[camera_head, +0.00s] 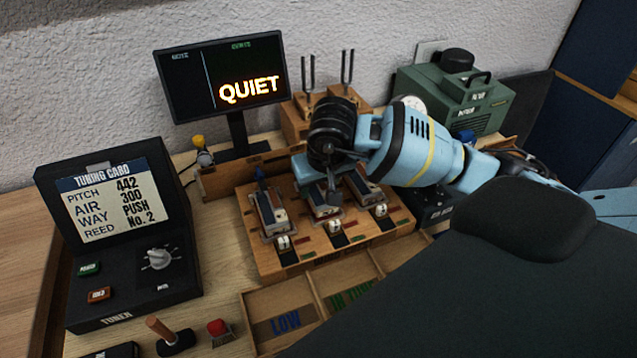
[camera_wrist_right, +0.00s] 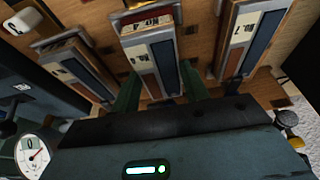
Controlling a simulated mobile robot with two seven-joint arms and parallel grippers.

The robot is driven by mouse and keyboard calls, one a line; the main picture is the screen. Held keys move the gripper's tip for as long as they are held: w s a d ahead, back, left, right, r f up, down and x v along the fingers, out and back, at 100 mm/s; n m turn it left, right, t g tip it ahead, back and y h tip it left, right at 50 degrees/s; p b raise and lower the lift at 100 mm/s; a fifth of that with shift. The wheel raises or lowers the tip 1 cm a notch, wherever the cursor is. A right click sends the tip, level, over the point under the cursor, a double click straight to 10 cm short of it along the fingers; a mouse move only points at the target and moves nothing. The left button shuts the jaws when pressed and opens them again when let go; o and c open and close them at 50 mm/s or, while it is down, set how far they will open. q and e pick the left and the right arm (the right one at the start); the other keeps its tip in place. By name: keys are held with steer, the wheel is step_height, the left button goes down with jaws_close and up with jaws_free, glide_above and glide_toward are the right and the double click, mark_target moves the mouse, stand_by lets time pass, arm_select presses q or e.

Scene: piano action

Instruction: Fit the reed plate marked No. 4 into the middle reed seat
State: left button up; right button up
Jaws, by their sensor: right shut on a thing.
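The middle reed plate (camera_wrist_right: 152,62) stands at the middle reed seat of the wooden reed board (camera_head: 290,262). My right gripper (camera_wrist_right: 160,88) is shut on this plate, with a green finger on each side. In the head view my right gripper (camera_head: 332,190) comes down over the middle of the board and hides part of the plate. Whether the plate is fully down in the seat cannot be told. My left gripper is not in view.
Other reed plates stand left (camera_head: 270,212) and right (camera_head: 364,188) of the middle one, close by. White-tipped levers line the board's front. A tuner (camera_head: 120,235) stands left, with a screen (camera_head: 222,80) behind. A divided tray (camera_head: 262,300) lies in front; a green machine (camera_head: 460,100) stands back right.

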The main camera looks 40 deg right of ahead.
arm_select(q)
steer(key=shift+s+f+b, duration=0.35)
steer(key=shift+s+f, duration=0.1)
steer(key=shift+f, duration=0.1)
arm_select(e)
steer(key=shift+f, duration=0.55)
stand_by(0.9)
steer(key=o, duration=1.1)
steer(key=v, duration=0.8)
steer(key=shift+f, duration=0.1)
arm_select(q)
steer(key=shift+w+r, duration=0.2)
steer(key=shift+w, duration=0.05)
